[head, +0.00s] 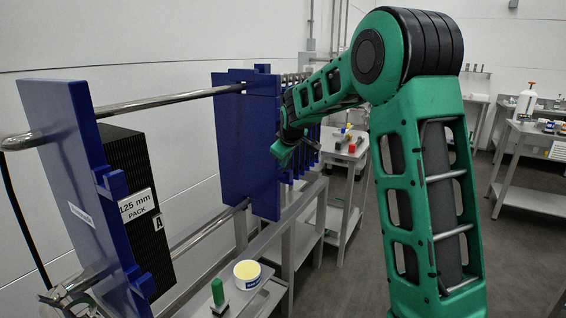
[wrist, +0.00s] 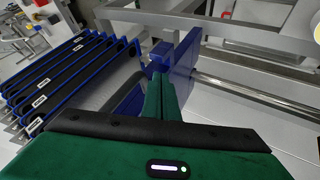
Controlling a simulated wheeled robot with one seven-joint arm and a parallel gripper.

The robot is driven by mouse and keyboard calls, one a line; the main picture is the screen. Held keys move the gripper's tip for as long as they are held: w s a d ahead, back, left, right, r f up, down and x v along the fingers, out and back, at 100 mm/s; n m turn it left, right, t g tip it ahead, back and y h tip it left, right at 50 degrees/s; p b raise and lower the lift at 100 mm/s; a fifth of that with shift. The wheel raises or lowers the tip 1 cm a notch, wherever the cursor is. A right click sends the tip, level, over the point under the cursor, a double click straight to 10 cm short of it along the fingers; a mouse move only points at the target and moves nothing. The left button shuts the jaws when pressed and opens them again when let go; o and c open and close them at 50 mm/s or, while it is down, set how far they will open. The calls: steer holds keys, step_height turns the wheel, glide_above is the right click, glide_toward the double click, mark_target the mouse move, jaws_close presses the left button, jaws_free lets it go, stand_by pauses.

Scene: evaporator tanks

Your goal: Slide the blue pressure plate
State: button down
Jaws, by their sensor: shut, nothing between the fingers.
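The blue pressure plate (head: 234,140) stands upright across the steel rails in the middle of the head view. It also shows in the wrist view (wrist: 186,62), just beyond and right of my fingertips. My gripper (head: 281,152) is green, shut and empty, at the right side of the plate. In the wrist view my fingers (wrist: 161,82) lie together, close to the plate's blue edge block; I cannot tell whether they touch it.
A second blue plate (head: 80,190) stands at the left, with the black "125 mm" pack (head: 140,200) against it. Bare rails (head: 165,101) span the gap between the plates. Several blue-edged frames (wrist: 70,75) hang on the other side. A tub (head: 247,274) and a green-topped object (head: 217,292) stand on a bench below.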

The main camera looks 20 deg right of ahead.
steer(key=s+a+r, duration=0.4)
steer(key=s+r, duration=0.3)
steer(key=s, duration=0.1)
steer(key=s+d+f+m+g, duration=0.1)
steer(key=s+d+f+m, duration=0.15)
steer(key=s, duration=0.55)
steer(key=s+d+f+m+g, duration=0.2)
steer(key=s+d, duration=0.1)
steer(key=s, duration=0.5)
steer(key=s+d+f+m+g, duration=0.1)
steer(key=s+d+f+m, duration=0.15)
steer(key=s, duration=0.55)
steer(key=s+a+f+m+g+y, duration=0.1)
steer(key=s+f+m+g, duration=0.1)
steer(key=s, duration=0.9)
steer(key=s+a+f+m+g+y, duration=0.1)
steer(key=s+f+m, duration=0.2)
steer(key=s, duration=0.8)
step_height(320, 180, down, 2)
steer(key=shift+s+a+g, duration=0.25)
steer(key=shift+s+g, duration=0.05)
steer(key=shift+g, duration=0.1)
steer(key=shift+w+f, duration=0.25)
steer(key=shift+w, duration=0.35)
